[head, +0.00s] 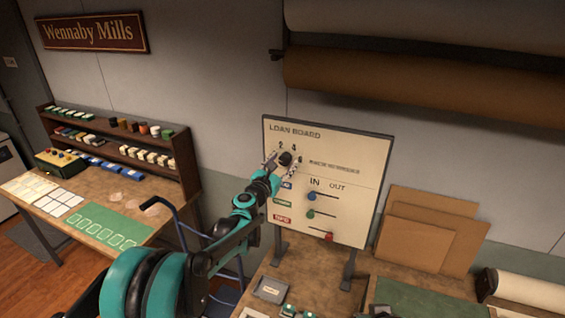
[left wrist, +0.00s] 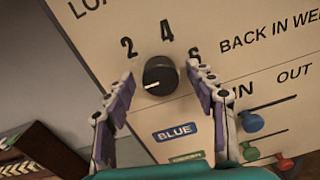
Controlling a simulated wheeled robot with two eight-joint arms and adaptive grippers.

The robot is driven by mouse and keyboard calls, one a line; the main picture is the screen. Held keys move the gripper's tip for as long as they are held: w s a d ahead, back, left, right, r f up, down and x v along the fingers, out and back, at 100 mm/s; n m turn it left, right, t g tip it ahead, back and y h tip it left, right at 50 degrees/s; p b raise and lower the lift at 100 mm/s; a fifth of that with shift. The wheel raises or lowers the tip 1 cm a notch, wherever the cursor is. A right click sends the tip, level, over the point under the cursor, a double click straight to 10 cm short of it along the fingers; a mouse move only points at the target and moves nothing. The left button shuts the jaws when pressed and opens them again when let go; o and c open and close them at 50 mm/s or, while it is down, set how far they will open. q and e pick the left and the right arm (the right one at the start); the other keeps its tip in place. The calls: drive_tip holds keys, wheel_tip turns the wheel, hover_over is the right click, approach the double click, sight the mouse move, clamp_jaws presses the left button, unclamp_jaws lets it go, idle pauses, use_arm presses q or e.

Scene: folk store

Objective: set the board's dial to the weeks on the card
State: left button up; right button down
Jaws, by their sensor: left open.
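The loan board (head: 350,150) stands upright on the bench, with a black round dial (head: 286,158) near its upper left. In the left wrist view the dial (left wrist: 160,75) has the numbers 2, 4 and 6 around its top; its white mark points to the lower left, away from those numbers. My left gripper (head: 281,164) is open in front of the board. In the left wrist view its two fingers stand on either side of the dial, with gaps visible. My right gripper is not in view. I cannot make out a card showing weeks.
Blue (head: 311,196), green (head: 310,214) and red (head: 328,237) sliders sit below the dial, under IN and OUT. A grey labelled item (head: 270,289) lies on the bench before the board. Brown panels (head: 425,235) lean at right. A shelf table stands at left.

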use_arm(q)
drive_tip(key=c, duration=1.2)
drive_tip(key=shift+o, duration=0.2)
